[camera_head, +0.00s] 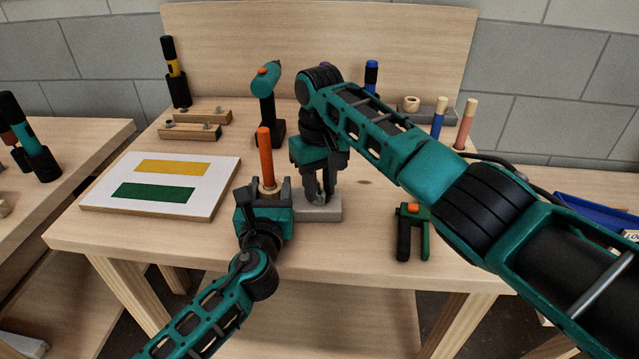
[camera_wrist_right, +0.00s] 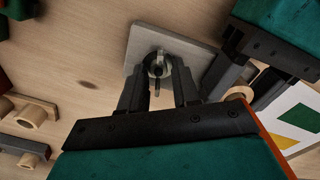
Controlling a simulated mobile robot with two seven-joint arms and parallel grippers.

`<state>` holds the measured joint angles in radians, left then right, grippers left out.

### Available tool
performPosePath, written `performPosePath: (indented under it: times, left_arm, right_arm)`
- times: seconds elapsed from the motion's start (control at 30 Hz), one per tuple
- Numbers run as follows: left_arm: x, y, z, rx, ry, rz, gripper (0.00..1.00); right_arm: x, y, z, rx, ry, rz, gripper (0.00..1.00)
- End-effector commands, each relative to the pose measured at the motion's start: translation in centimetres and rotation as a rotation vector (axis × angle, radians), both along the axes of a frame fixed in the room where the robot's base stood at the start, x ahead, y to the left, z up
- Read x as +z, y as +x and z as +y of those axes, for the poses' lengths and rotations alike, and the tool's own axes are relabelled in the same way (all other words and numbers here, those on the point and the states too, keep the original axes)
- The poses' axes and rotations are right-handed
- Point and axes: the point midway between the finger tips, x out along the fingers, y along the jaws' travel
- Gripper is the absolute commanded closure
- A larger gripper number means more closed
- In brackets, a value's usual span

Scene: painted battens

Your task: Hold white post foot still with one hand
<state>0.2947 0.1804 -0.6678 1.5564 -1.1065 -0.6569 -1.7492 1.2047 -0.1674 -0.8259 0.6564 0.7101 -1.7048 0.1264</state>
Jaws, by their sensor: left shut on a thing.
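The pale white-grey post foot (camera_head: 318,214) sits on the bench in the middle of the head view, with a metal ring fitting (camera_wrist_right: 158,66) on top. My right gripper (camera_head: 320,192) points down over it, its fingers either side of the fitting; whether they press on it I cannot tell. My left gripper (camera_head: 267,194) is just left of the foot, shut on the wooden collar (camera_head: 269,187) at the base of an upright orange stick (camera_head: 266,155). The nearer finger stands beside the foot's left edge. In the right wrist view the foot's plate (camera_wrist_right: 145,42) is partly hidden by my fingers.
A board with yellow and green patches (camera_head: 215,167) lies left. Wooden blocks (camera_head: 195,130) and a teal drill (camera_head: 266,85) stand behind. A green-black clamp tool (camera_head: 412,232) lies right. A blue bin (camera_head: 600,213) is at far right. Some bare bench remains in front.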

Motion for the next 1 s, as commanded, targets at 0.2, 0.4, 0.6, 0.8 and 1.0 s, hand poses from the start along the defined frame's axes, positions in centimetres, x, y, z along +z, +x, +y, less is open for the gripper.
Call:
performPosePath:
  times: [0.2,0.4,0.6,0.8,1.0]
  left_arm:
    - [-0.05,-0.02,-0.04,-0.001,0.0,0.001,0.87]
    - [-0.05,-0.02,-0.04,-0.001,0.0,0.001,0.87]
    - [-0.05,-0.01,-0.05,-0.001,0.0,0.001,0.87]
    - [-0.05,-0.01,-0.05,-0.001,0.0,0.001,0.87]
    - [-0.05,-0.01,-0.06,-0.001,0.0,0.001,0.87]
  right_arm:
    - [0.02,-0.01,0.04,0.0,0.001,0.0,0.9]
    - [0.04,-0.04,0.09,0.001,0.002,0.001,1.0]
    - [0.04,-0.09,0.23,-0.076,0.005,0.001,1.0]
    - [0.03,-0.1,0.21,-0.23,0.004,0.002,1.0]
    - [0.05,-0.11,0.23,-0.254,0.004,0.002,1.0]
